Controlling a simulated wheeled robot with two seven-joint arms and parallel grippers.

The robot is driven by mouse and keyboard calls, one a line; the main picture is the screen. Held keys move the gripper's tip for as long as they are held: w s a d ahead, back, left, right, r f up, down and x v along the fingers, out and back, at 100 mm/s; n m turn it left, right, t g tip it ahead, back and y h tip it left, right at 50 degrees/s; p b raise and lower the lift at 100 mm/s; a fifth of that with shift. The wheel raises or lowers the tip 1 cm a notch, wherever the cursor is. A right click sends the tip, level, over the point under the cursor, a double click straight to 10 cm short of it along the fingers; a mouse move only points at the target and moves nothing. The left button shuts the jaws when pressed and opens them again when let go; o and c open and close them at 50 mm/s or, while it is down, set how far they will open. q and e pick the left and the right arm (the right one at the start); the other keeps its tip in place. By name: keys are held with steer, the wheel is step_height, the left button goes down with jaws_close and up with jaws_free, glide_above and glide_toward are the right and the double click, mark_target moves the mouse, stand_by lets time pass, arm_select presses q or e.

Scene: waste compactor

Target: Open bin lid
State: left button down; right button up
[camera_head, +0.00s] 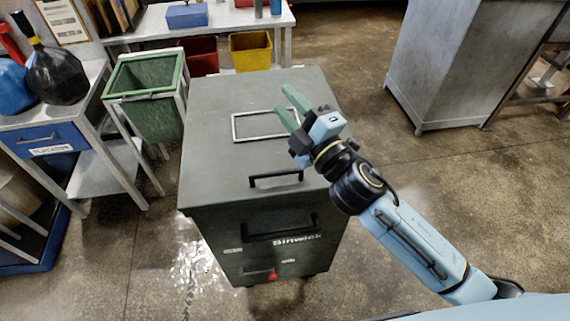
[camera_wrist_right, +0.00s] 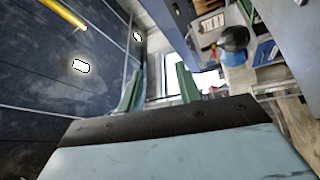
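A dark green bin (camera_head: 205,150) stands in the middle of the head view with its flat lid shut. The lid carries a black handle (camera_head: 275,180) near its front edge and a pale rectangular frame (camera_head: 236,126) further back. My right gripper (camera_head: 287,107) is above the right side of the lid, beyond the handle. Its two green fingers are apart, with nothing seen between them. The fingers (camera_wrist_right: 157,88) also show spread in the right wrist view. My left gripper is in neither view.
A green open bin (camera_head: 150,108) on a stand and a workbench (camera_head: 50,118) with bags are at the left. A yellow bin (camera_head: 250,52) is under the back table. A grey cabinet (camera_head: 440,65) stands at the back right. Floor right of the bin is clear.

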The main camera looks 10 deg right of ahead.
steer(key=s+a+r+n+g+y, duration=0.4)
steer(key=a+r+n+g+y, duration=0.5)
steer(key=n, duration=0.7)
steer(key=n+g+h+p, duration=0.1)
steer(key=n+g+h, duration=0.6)
steer(key=n+h, duration=0.9)
glide_toward(281, 172)
steer(key=f+y, duration=0.1)
steer(key=f, duration=0.1)
steer(key=w+f+n+p, duration=0.1)
steer(key=f, duration=0.2)
steer(key=f+n+y, duration=0.1)
steer(key=f, duration=0.1)
steer(key=shift+w+a+f+y, duration=0.3)
steer(key=shift+w+a, duration=0.1)
jaws_close()
